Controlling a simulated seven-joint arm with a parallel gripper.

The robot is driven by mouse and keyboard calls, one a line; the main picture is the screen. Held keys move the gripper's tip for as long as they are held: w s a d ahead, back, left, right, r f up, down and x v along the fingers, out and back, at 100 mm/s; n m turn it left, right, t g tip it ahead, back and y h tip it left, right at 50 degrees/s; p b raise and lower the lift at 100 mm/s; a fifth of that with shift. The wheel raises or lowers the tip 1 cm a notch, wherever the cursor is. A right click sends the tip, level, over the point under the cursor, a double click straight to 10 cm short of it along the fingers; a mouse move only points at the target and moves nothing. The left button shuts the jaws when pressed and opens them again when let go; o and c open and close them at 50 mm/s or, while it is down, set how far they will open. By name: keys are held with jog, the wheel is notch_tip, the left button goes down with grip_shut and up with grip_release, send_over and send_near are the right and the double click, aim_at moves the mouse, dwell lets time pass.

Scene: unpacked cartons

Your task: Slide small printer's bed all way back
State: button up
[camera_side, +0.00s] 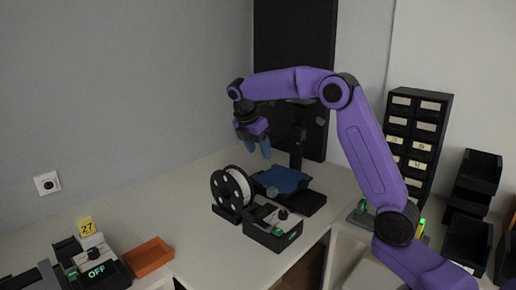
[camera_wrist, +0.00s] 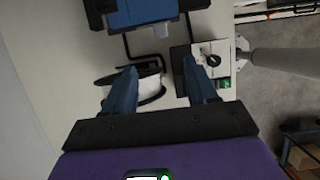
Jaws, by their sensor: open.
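The small printer stands on the corner table, with a dark upright column (camera_side: 297,140) and a blue bed (camera_side: 283,179) low on its black base (camera_side: 306,203). In the wrist view the blue bed (camera_wrist: 145,12) shows at the top edge, partly cut off.
A white filament spool (camera_side: 232,188) on a black holder stands beside the bed. A control box (camera_side: 272,228) with a knob sits in front. An orange tray (camera_side: 148,256) lies at left. Drawers (camera_side: 414,135) and black bins (camera_side: 470,195) stand at right. The table left of the spool is clear.

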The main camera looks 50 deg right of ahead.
jog(key=shift+s+d+f, duration=0.15)
jog(key=shift+d+f, duration=0.05)
jog(key=c, duration=0.8)
jog(key=s+d+f+m+y, duration=0.1)
jog(key=s+f+m+y, duration=0.1)
jog(key=s+d+f+m+g+y, duration=0.1)
jog(key=s+d+f+m+y, duration=0.1)
jog(key=shift+d+f+m, duration=0.25)
jog(key=shift+f+m, duration=0.05)
jog(key=shift+m, duration=0.1)
grip_shut()
jog(key=s+d+f+m+t, duration=0.3)
jog(key=s+d+m+t, duration=0.35)
jog(key=m, duration=0.95)
jog(key=s+d+f+m+t, duration=0.35)
jog(key=s+d+m, duration=0.45)
jog(key=d+m, duration=0.5)
jog(key=w+f, duration=0.2)
jog(key=w+a+f+m, duration=0.1)
jog(key=w+f, duration=0.1)
jog(key=w, duration=0.1)
jog(key=w+a+f+m, duration=0.1)
jog(key=w+f, duration=0.1)
jog(key=shift+w+a+f+y, duration=0.15)
jog(key=shift+f+y, duration=0.15)
jog(key=shift+f, duration=0.05)
jog(key=shift+w+r, duration=0.15)
jog(key=shift+w, duration=1.75)
